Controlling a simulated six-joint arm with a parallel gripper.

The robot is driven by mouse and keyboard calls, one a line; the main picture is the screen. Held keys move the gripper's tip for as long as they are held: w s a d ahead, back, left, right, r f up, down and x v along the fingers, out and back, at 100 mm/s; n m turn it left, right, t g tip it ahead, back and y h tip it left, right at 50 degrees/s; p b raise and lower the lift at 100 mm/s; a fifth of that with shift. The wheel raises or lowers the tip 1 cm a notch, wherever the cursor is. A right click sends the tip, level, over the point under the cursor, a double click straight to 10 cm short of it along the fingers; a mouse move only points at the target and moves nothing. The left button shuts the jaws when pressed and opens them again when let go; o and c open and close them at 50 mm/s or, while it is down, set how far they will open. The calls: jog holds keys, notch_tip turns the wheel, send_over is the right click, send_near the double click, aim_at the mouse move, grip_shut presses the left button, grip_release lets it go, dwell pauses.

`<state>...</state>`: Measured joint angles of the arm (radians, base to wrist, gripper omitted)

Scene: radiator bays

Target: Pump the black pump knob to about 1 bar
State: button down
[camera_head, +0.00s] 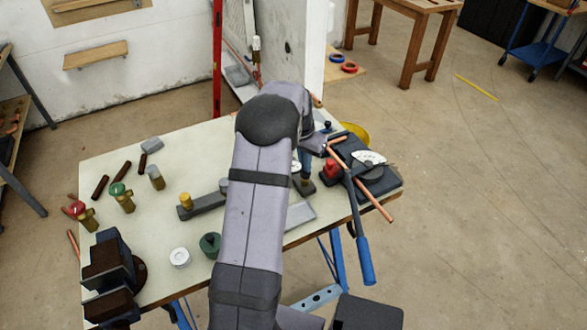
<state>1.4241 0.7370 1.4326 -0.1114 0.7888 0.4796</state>
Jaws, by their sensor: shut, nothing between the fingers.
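My arm comes up from the bottom middle and bends over at the far part of the pale bench (150,268). My gripper (305,172) points down just right of the arm and is shut, with nothing seen in it. A small dark block (304,187) is right below the fingertips; whether they touch cannot be told. A white round face, perhaps the gauge (296,166), shows partly behind the arm; its reading is too small to make out. The black pump knob cannot be told apart, close to or hidden by my gripper and arm.
A pipe bender (368,170) with a copper pipe (376,202) and blue handle (364,260) overhangs the bench's right edge. Several valves, including a green-topped one (121,196), stand at left. A dark vise (108,270) is front left. A red post (217,60) rises behind.

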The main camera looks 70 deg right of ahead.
jog(key=shift+f, duration=0.1)
jog(key=shift+d+p+v, duration=0.2)
jog(key=shift+p+v, duration=0.55)
jog(key=shift+v, duration=0.2)
jog(key=shift+d+p+v, duration=0.2)
jog(key=shift+p+v, duration=0.55)
jog(key=shift+v, duration=0.15)
jog(key=shift+s, duration=0.1)
jog(key=s+a+r+p, duration=0.2)
jog(key=s+a+r, duration=0.2)
jog(key=s, duration=0.4)
jog(key=shift+s+r+p, duration=0.25)
jog(key=shift+r+p, duration=0.05)
jog(key=shift+r, duration=0.3)
jog(key=shift+a, duration=0.1)
